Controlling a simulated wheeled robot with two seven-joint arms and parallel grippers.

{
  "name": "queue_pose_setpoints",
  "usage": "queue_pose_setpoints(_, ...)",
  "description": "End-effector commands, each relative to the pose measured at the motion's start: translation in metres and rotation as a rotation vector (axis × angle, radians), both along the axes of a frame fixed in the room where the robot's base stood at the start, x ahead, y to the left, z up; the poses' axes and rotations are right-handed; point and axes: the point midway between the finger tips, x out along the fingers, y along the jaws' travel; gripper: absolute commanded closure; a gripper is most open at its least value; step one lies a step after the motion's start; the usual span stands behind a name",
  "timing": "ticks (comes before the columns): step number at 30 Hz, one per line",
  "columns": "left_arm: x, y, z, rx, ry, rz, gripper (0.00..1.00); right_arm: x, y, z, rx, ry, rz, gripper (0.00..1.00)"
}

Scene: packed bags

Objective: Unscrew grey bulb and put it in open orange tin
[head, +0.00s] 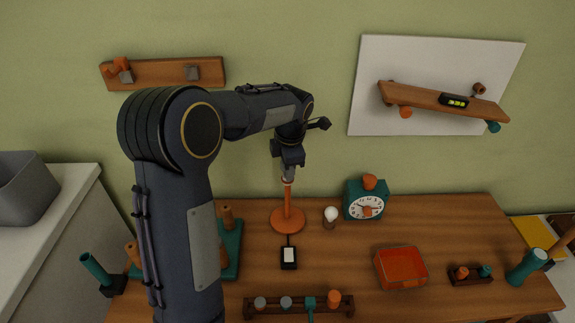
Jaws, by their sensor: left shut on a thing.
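An orange lamp stand (288,205) with a round base stands on the wooden table. The grey bulb (288,173) is at the top of the stand, largely covered by my gripper. My left gripper (288,168) comes down from above and is shut on the bulb. I cannot tell whether the bulb is still in its socket or just clear of it. The open orange tin (421,276) lies to the right on the table, and its inside looks empty. My right gripper is not in view.
A white bulb in a small holder (330,222) and a teal clock (366,207) stand between the lamp and the back right. A black box (289,262) lies before the lamp. A wooden rack (263,312) is at the front. A shelf (440,98) hangs above right.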

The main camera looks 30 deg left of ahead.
Motion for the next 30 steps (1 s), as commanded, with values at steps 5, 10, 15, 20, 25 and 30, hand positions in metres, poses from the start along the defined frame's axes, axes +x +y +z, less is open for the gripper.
queue_pose_setpoints(5, -0.0003, -0.0003, -0.0002, -0.001, 0.001, 0.062, 0.82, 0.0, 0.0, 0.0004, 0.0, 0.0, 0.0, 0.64)
queue_pose_setpoints(10, -0.0002, -0.0004, -0.0001, 0.0, 0.001, 0.065, 0.82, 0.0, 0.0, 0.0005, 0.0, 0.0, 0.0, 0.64)
queue_pose_setpoints(15, 0.0001, -0.0014, 0.0005, 0.003, 0.003, 0.246, 0.82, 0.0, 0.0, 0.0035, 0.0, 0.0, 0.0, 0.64)
queue_pose_setpoints(20, -0.0003, -0.0006, 0.0002, 0.001, 0.002, 0.361, 0.82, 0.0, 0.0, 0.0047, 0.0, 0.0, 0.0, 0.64)
queue_pose_setpoints(25, -0.0004, -0.0004, -0.0002, 0.0, 0.001, 0.361, 0.82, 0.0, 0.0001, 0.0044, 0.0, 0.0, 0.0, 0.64)
queue_pose_setpoints(30, 0.0, -0.0013, 0.0014, 0.002, 0.003, 0.491, 0.82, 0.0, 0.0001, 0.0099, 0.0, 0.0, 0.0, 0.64)
